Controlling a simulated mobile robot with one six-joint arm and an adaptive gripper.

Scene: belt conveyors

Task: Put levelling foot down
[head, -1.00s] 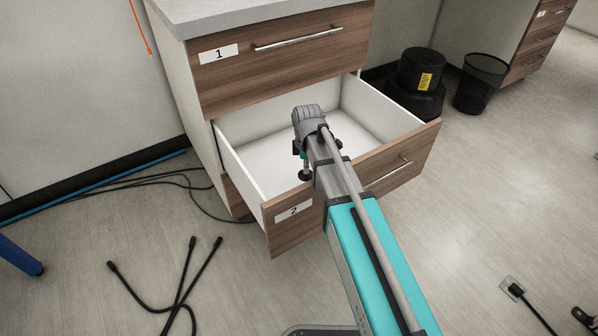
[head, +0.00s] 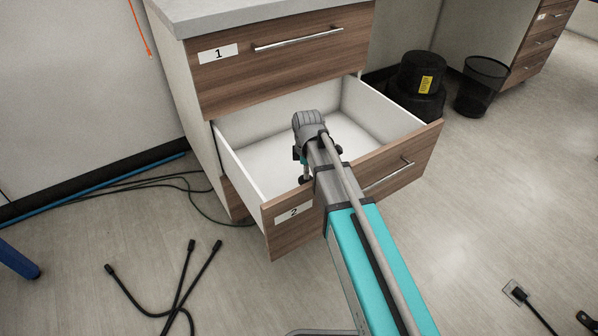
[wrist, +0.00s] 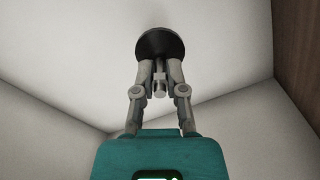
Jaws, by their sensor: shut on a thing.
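The levelling foot (wrist: 160,45) shows in the wrist view as a dark round pad with a short metal stem, held between the fingertips. My gripper (wrist: 160,68) is shut on it. In the head view the dark pad of the foot (head: 305,179) shows just below my wrist, inside the outline of the open drawer 2 (head: 265,160). The drawer's white floor looks bare around it. I cannot tell whether the pad touches the drawer floor. My arm hides part of the drawer and its front.
The closed drawer 1 (head: 285,62) and the grey worktop (head: 250,12) are above the open drawer. Black cables (head: 175,290) lie on the floor at the left. A black bin (head: 480,85) and a dark stacked object (head: 418,85) stand behind at the right.

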